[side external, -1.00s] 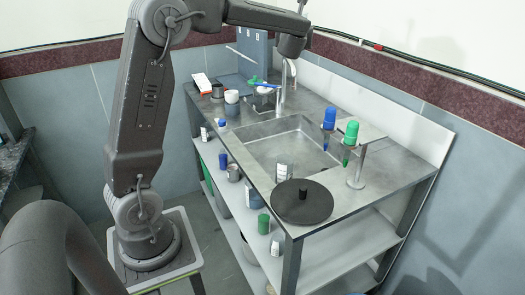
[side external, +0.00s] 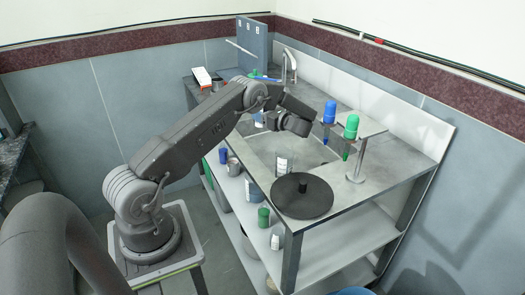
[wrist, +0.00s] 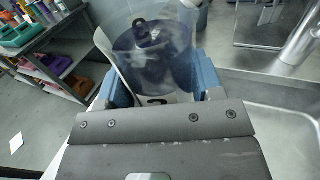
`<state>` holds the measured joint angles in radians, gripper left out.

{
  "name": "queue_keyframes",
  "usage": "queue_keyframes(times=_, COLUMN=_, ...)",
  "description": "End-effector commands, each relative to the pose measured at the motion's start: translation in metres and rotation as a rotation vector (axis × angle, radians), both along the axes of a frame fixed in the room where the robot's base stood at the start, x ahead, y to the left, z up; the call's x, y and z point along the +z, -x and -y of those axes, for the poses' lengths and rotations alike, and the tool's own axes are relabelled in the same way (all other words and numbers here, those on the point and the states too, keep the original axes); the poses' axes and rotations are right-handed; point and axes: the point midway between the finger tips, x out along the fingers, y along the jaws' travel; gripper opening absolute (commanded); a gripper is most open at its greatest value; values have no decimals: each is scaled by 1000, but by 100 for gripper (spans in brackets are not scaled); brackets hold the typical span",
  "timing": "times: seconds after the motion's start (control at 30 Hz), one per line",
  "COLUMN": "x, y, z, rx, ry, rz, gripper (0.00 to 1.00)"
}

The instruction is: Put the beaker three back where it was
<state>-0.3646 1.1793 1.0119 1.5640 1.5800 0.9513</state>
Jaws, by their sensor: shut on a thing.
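My gripper (wrist: 157,90) shows in the wrist view with its two blue fingers on either side of a clear beaker (wrist: 118,38). It is shut on this beaker. A dark mark, only partly visible, is on the beaker's lower front, and a dark round shape shows through or inside the glass. In the side view my gripper is mostly hidden behind my arm, over the left side of the sink. Another clear glass vessel (side external: 283,165) with white markings stands at the near edge of the sink.
A black round plate (side external: 302,200) with a knob lies on the near counter end. A stand (side external: 358,160) holds a blue and a green item. The tap (side external: 292,63) rises behind the sink (side external: 315,152). A grey panel (side external: 253,43) stands at the back. Shelves below hold several containers.

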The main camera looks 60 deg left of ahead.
Motion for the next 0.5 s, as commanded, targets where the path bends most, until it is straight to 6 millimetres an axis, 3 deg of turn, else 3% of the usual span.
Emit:
queue_keyframes(times=0.33, x=-58, y=1, z=7, rx=20, ry=0, rz=-1, gripper=34)
queue_keyframes(times=0.5, x=-75, y=1, z=7, rx=19, ry=0, rz=1, gripper=34)
